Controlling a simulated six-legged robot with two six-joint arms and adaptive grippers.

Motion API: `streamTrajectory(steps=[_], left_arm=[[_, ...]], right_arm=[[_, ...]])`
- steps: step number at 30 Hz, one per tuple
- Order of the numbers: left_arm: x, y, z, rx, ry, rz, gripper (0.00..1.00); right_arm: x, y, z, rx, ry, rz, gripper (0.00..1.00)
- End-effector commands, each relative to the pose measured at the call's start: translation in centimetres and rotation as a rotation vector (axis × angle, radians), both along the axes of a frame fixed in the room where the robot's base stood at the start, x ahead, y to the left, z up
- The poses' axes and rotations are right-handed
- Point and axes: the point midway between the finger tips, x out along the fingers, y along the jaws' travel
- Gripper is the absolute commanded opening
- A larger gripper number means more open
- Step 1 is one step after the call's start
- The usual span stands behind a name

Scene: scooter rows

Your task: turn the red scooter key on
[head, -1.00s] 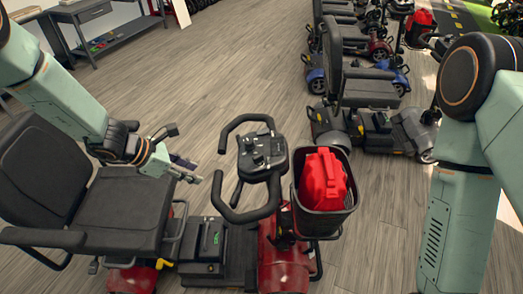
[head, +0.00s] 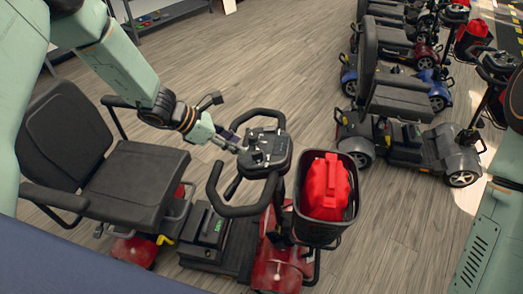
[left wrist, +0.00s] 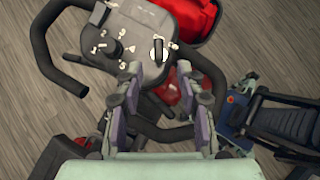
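The red scooter (head: 283,268) stands in front of me, with its dark control console (head: 266,148) between looped black handlebars. My left gripper (head: 238,143) reaches in from the left, its tips at the console's near-left edge. The left wrist view shows the console (left wrist: 128,40) with white markings and a round black dial (left wrist: 113,48). My right gripper is out of view.
A black basket (head: 316,229) holding a red bag-like item (head: 325,187) sits at the scooter's front. The black seat (head: 135,180) is behind the console, below my left arm. More scooters (head: 405,135) stand in a row at the upper right. Open wooden floor lies between.

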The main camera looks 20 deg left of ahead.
Motion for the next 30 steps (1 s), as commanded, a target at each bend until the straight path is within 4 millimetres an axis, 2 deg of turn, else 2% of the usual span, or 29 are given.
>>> streamTrajectory(steps=[5, 16, 28, 30], left_arm=[[0.3, -0.6, -1.4, 0.003, 0.004, -0.003, 0.38], [1.9, -3.7, -4.9, 0.002, 0.002, -0.003, 0.38], [2.5, -4.7, -5.5, 0.001, 0.0, -0.001, 0.38], [2.5, -4.7, -5.5, 0.0, 0.001, -0.001, 0.33]], right_arm=[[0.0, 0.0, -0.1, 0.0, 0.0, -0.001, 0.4], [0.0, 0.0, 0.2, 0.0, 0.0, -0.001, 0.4], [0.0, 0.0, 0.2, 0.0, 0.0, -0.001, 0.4], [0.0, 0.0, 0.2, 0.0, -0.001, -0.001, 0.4]])
